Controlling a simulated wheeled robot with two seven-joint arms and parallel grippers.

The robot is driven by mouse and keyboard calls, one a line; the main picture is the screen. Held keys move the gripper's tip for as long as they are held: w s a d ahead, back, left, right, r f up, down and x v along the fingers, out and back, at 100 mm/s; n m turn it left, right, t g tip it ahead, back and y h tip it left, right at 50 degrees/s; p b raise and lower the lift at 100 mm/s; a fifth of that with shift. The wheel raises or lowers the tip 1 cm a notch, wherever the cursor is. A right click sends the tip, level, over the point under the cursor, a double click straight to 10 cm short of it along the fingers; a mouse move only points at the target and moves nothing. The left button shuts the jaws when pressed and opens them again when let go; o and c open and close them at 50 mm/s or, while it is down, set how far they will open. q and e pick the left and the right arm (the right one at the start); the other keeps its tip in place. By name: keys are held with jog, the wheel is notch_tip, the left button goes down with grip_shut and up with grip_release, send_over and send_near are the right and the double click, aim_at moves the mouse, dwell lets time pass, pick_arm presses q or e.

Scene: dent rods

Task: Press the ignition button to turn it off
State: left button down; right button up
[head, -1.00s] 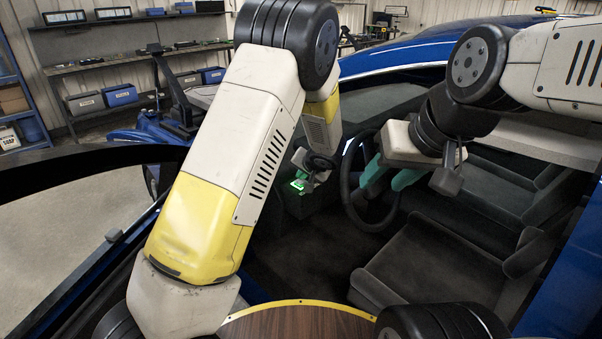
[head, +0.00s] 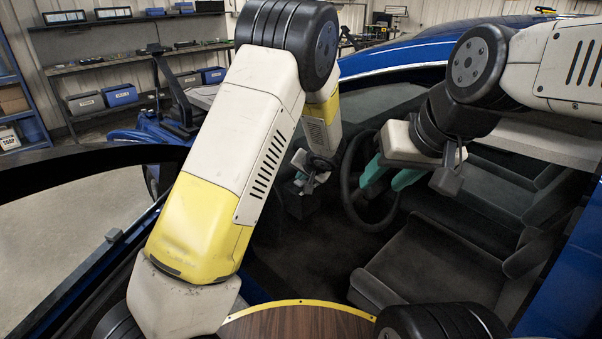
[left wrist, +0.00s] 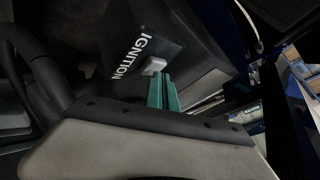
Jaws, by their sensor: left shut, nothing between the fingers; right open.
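The ignition button (left wrist: 154,65) is a small pale block on a dark panel (left wrist: 193,62) marked IGNITION, in the left wrist view. No green glow shows on it. My left gripper (left wrist: 162,88) is shut and empty, its teal fingers right at the button's edge; I cannot tell whether they touch it. In the head view my left gripper (head: 300,184) is small and low beside the dash, and the button cannot be made out there. My right gripper (head: 390,177) is open and empty, in front of the steering wheel.
The steering wheel (head: 349,190) stands just right of my left gripper in the head view. Dark seats (head: 430,265) fill the right of the blue car's (head: 420,45) cabin. A round wooden top (head: 300,325) is at the near edge. The cabin floor is clear.

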aim_at(301, 183)
pick_arm(q)
jog(key=shift+r, duration=0.2)
jog(key=shift+r, duration=3)
